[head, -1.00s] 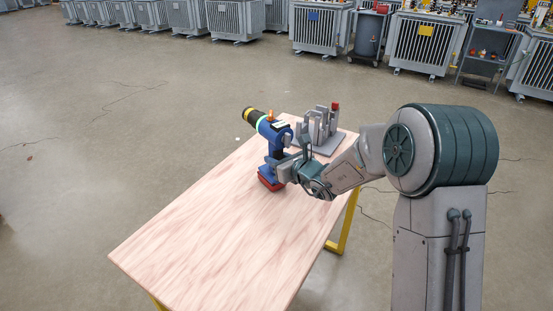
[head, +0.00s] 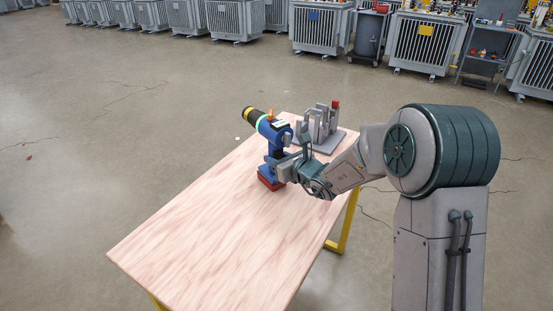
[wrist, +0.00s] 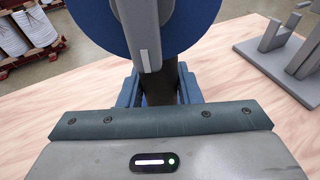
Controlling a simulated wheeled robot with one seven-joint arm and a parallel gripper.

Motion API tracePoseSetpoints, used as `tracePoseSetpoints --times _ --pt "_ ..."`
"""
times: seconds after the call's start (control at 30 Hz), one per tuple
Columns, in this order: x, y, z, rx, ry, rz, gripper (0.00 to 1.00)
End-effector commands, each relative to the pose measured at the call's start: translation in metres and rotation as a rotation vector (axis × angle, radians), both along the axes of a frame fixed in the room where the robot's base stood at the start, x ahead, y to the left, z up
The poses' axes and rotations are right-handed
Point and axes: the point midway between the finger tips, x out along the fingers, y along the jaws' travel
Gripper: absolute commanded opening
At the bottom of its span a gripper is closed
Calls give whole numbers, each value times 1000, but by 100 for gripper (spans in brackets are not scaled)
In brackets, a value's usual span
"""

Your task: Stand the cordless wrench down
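The cordless wrench (head: 270,131) is blue with a black and yellow nose and a red base. It is upright in the head view, with its base at the far part of the wooden table (head: 215,225). I cannot tell whether the base touches the top. My gripper (head: 285,168) is at its handle, from the right. In the wrist view, the fingers (wrist: 157,88) are on both sides of the dark handle (wrist: 158,85), and the blue body (wrist: 200,22) is above. The gripper looks shut on the handle.
A grey metal rack (head: 322,132) with a red-topped piece stands at the table's far right corner, close to the wrench. The near part of the table is clear. Grey transformers (head: 323,28) stand far off on the floor.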

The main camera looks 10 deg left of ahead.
Motion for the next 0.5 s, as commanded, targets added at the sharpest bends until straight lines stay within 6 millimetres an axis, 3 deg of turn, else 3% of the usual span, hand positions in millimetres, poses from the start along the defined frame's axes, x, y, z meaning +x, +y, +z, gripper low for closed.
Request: tracePoseSetpoints --times 0.03,0.07,0.5 --pt "0 0 1 1 -2 0 46" --pt "0 0 1 1 -2 0 54" --pt "-8 -10 1 -4 4 -3 54"
